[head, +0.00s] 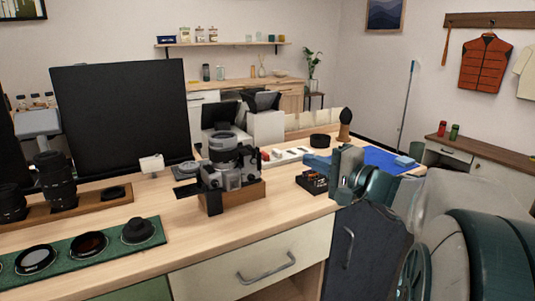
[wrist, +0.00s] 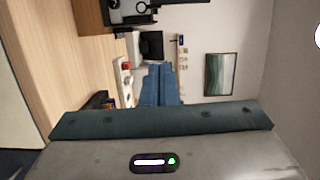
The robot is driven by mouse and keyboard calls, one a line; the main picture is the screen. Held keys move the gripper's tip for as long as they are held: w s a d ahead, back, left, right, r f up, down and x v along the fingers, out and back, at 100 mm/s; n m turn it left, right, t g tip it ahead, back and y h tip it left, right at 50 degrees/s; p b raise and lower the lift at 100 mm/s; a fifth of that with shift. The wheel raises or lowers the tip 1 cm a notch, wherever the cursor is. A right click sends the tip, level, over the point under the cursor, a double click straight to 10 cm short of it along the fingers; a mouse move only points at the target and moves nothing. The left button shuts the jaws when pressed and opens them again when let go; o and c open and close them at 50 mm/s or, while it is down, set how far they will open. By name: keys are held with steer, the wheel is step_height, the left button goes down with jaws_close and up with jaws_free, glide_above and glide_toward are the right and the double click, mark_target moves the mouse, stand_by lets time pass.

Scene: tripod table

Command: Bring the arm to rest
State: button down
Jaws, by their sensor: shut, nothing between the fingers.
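My gripper (wrist: 160,122) shows along the bottom of the wrist view as a grey housing with a dark teal bar across its front. It is shut and holds nothing. In the head view my grey and teal arm fills the lower right, folded close to the right end of the wooden table (head: 285,222). Its far end rises near a small black tray, and I cannot tell from this view whether they touch. The lower part of the arm runs out of the picture.
A grey camera (head: 232,160) stands on the table with a wooden block. A small black tray (head: 312,182) and a blue mat (head: 385,158) lie near my arm. Lens filters rest on a green mat (head: 85,255) at the left. A black panel (head: 122,115) stands behind.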

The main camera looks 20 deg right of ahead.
steer(key=s+a+n+g+p, duration=0.6)
steer(key=s+a+g+p, duration=0.25)
steer(key=a+p, duration=0.45)
steer(key=s+r+n+g+h+p, duration=0.1)
steer(key=s+n+g+h+p, duration=0.1)
steer(key=s+n+h+p, duration=0.1)
steer(key=s+d+r+n+g+h+p, duration=0.1)
steer(key=s+r+n+g+h+p, duration=0.1)
steer(key=s+h+p, duration=0.3)
steer(key=s+n+p, duration=0.1)
steer(key=s+p, duration=0.1)
steer(key=p, duration=0.2)
steer(key=shift+s+d+r+g, duration=0.15)
steer(key=shift+r+g, duration=0.1)
steer(key=shift+g, duration=0.1)
